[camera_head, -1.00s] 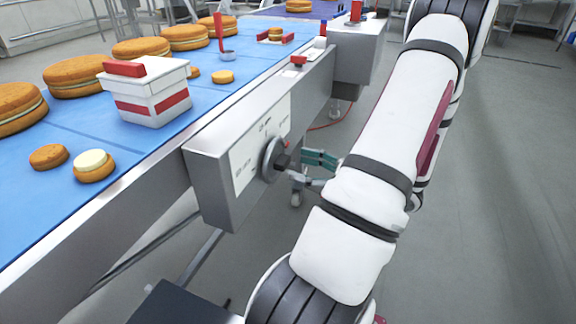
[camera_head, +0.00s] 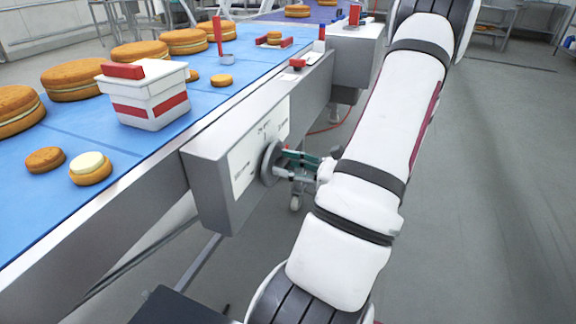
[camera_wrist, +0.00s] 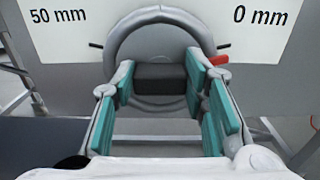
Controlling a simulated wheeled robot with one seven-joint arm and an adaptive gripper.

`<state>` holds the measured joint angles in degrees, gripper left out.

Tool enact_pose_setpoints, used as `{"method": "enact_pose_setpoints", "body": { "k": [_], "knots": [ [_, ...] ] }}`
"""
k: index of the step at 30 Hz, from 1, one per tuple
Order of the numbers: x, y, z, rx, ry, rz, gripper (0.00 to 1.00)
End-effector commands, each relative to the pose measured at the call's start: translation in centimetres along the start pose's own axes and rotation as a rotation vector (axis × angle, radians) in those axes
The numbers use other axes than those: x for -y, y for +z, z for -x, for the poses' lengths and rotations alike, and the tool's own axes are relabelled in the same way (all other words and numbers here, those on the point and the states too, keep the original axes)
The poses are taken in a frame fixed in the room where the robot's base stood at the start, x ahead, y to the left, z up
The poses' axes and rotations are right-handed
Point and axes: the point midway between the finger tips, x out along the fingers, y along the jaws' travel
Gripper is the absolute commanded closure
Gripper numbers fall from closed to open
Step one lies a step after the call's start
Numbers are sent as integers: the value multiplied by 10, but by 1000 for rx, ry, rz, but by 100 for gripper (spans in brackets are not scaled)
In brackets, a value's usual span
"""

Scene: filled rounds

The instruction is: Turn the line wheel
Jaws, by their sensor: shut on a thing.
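The line wheel (camera_head: 268,163) is a grey round wheel on the front of a grey box under the conveyor's edge. In the wrist view the wheel (camera_wrist: 128,32) faces me, with a dark block-shaped grip (camera_wrist: 160,77) at its middle. My gripper (camera_wrist: 160,88) has its teal-padded fingers on either side of this dark grip, shut on it. A red pointer (camera_wrist: 218,60) shows at the wheel's right side, below the "0 mm" mark; "50 mm" is at the left. In the head view my gripper (camera_head: 290,160) reaches the wheel from the right.
The blue conveyor belt (camera_head: 120,155) carries several filled rounds and a white container with red bands (camera_head: 147,95). A red-topped post (camera_head: 218,38) and a grey box (camera_head: 358,50) stand along the line. Grey floor is free to the right.

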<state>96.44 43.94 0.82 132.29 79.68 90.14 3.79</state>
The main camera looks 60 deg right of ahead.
Motion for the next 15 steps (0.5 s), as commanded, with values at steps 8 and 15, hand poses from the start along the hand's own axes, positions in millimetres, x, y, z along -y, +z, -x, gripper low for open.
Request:
{"method": "enact_pose_setpoints", "body": {
  "k": [8, 15],
  "knots": [
    [0, -1, 0, 0, 1, 46, 88],
    [-1, -2, 0, -1, 1, 193, 88]
  ]
}}
